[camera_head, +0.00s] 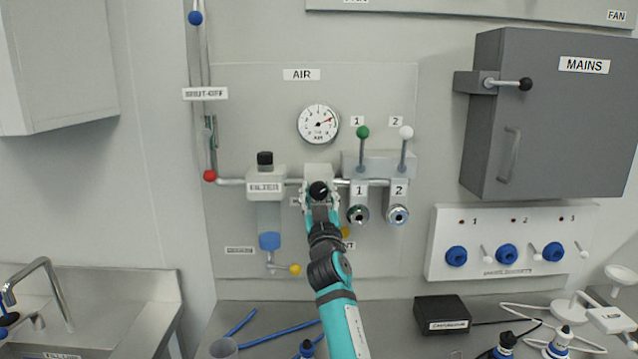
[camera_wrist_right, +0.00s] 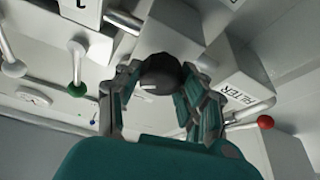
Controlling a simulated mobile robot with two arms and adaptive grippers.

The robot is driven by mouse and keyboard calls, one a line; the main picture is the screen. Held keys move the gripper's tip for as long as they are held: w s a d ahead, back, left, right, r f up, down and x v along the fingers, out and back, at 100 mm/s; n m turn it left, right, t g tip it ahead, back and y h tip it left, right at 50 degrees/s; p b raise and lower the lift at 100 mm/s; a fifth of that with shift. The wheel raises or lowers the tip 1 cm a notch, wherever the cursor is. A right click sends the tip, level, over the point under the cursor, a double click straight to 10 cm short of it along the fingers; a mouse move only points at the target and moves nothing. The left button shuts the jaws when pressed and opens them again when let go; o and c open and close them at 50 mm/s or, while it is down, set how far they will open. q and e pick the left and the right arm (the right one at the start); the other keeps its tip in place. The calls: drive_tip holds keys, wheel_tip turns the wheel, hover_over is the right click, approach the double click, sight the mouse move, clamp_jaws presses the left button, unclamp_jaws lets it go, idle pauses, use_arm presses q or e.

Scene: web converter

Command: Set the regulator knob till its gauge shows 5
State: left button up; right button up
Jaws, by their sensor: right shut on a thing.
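The regulator knob is a round black knob (camera_head: 319,190) with a white mark, on a light block on the AIR panel. It also shows in the right wrist view (camera_wrist_right: 160,73), between the fingers. My right gripper (camera_head: 319,196) is shut on the knob, its fingers on either side; the wrist view shows the same gripper (camera_wrist_right: 158,85). The round white gauge (camera_head: 318,124) is above the knob on the panel. Its needle points to the upper right; the numbers are too small to read surely. My left gripper is not in view.
The filter (camera_head: 266,185) is left of the knob. A green-knobbed lever (camera_head: 362,133) and a white-knobbed lever (camera_head: 405,133) stand to the right, above two outlets. A yellow-ended drain handle (camera_head: 295,269) is below left. The grey MAINS box (camera_head: 545,120) is far right.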

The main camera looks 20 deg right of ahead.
drive_tip(key=n+y+p, duration=0.1)
drive_tip(key=n+p, duration=0.1)
drive_tip(key=n, duration=0.1)
drive_tip(key=shift+d+r+y+p, duration=0.1)
drive_tip(key=shift+r+y+p, duration=0.1)
drive_tip(key=shift+y+p, duration=0.2)
drive_tip(key=shift+f+n+y+p, duration=0.15)
drive_tip(key=shift+n+y+p, duration=0.45)
drive_tip(key=shift+n+p, duration=0.5)
drive_tip(key=shift+n, duration=0.3)
drive_tip(key=o, duration=1.2)
drive_tip(key=shift+f, duration=0.1)
drive_tip(key=v, duration=1.2)
